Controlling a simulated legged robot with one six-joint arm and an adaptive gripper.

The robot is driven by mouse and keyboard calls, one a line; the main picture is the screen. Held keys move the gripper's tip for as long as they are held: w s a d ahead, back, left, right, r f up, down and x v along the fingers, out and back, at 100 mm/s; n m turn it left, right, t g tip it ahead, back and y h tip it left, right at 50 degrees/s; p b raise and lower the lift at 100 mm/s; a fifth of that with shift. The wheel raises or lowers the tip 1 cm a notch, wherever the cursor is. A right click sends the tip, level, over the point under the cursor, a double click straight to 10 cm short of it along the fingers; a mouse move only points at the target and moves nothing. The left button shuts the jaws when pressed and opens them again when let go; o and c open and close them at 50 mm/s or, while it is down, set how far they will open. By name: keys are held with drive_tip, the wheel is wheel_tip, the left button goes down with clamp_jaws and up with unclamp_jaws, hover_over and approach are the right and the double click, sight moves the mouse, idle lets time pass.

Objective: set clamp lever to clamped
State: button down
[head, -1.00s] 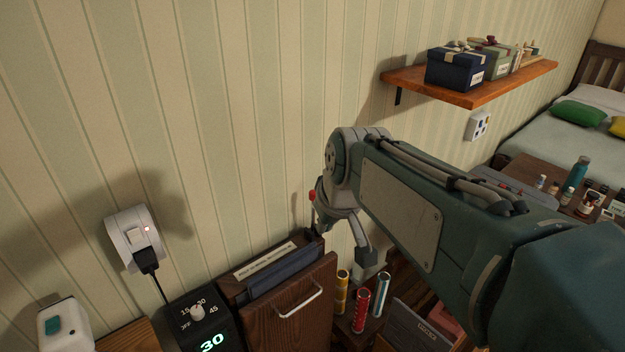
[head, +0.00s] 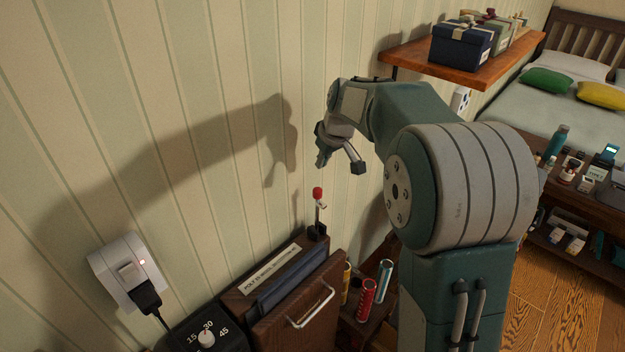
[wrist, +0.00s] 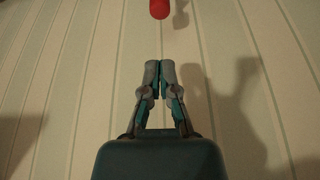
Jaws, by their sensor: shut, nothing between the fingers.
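The clamp lever (head: 317,203) has a red knob and a thin metal stem. It stands roughly upright from a dark base at the back right of a wooden box, close to the striped wall. My gripper (head: 322,161) is above the lever and apart from it in the head view. In the wrist view, the fingers (wrist: 160,68) are together with nothing between them. The red knob (wrist: 159,8) shows at the top edge there, beyond the fingertips. The rest of the lever is hardly visible in that view.
The wooden box (head: 303,318) has a metal handle and a pale label strip (head: 270,270). A timer dial (head: 206,338) and a wall plug (head: 128,270) are at left. Colored tubes (head: 367,292) stand at right. A shelf with gift boxes (head: 460,47) is above right.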

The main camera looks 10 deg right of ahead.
drive_tip(key=shift+d, duration=0.15)
drive_tip(key=shift+w+f, duration=0.1)
drive_tip(key=shift+f, duration=0.2)
drive_tip(key=x, duration=0.9)
drive_tip(key=shift+w+a+f, duration=0.1)
drive_tip(key=shift+a+f, duration=0.1)
drive_tip(key=shift+a, duration=0.05)
